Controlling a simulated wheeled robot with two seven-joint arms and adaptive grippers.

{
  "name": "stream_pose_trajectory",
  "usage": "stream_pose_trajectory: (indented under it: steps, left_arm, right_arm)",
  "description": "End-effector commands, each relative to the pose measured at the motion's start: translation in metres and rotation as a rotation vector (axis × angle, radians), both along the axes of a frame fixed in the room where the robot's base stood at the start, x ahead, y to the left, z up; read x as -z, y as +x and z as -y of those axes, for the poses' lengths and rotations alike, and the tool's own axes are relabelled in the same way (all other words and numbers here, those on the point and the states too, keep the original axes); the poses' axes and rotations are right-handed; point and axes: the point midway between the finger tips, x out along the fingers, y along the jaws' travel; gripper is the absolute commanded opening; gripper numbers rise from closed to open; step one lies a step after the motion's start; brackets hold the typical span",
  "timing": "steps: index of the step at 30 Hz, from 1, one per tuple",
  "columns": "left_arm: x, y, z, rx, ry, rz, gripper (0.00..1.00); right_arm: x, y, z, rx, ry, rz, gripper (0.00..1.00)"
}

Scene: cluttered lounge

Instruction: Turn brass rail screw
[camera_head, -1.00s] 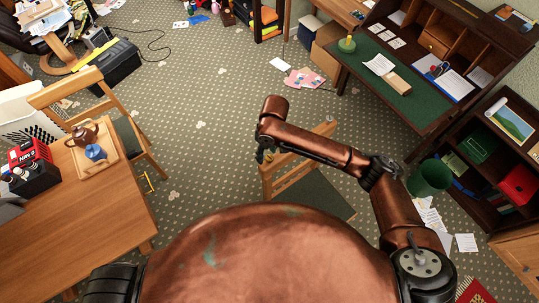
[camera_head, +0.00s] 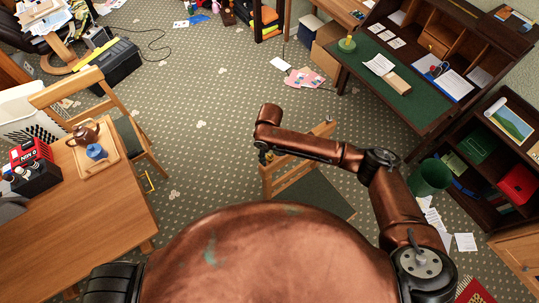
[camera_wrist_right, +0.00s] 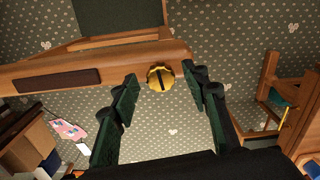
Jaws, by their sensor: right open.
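The brass rail screw (camera_wrist_right: 161,77) is a round yellow head with a dark slot running roughly up and down the right wrist view. It sits on the wooden chair rail (camera_wrist_right: 60,68), towards the rail's right end there. My right gripper (camera_wrist_right: 160,83) is open, with one green-padded finger on each side of the screw. Gaps show between the pads and the head in this view; depth is hard to tell. In the head view my right wrist hangs over the left end of the chair rail (camera_head: 300,150) and largely hides the gripper. My left gripper is out of view.
The chair's dark seat (camera_head: 310,196) lies below the rail in the head view. A wooden table (camera_head: 80,215) with a tray (camera_head: 112,158) stands left. A desk (camera_head: 405,95) and green bin (camera_head: 430,177) stand right.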

Motion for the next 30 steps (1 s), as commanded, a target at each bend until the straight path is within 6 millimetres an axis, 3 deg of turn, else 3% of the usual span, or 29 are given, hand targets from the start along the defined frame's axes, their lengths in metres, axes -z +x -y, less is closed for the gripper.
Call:
stream_pose_trajectory:
  steps: [5,23,30]
  left_arm:
    - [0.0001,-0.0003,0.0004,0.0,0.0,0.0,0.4]
    - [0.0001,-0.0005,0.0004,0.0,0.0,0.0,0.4]
    - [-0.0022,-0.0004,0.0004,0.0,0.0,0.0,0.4]
  right_arm:
    - [0.0001,-0.0001,-0.0002,0.0,0.0,0.0,0.42]
    - [-0.0003,0.0,-0.0001,0.0,0.0,0.0,0.02]
    - [-0.0009,0.0001,0.0001,-0.017,0.0,0.0,0.0]
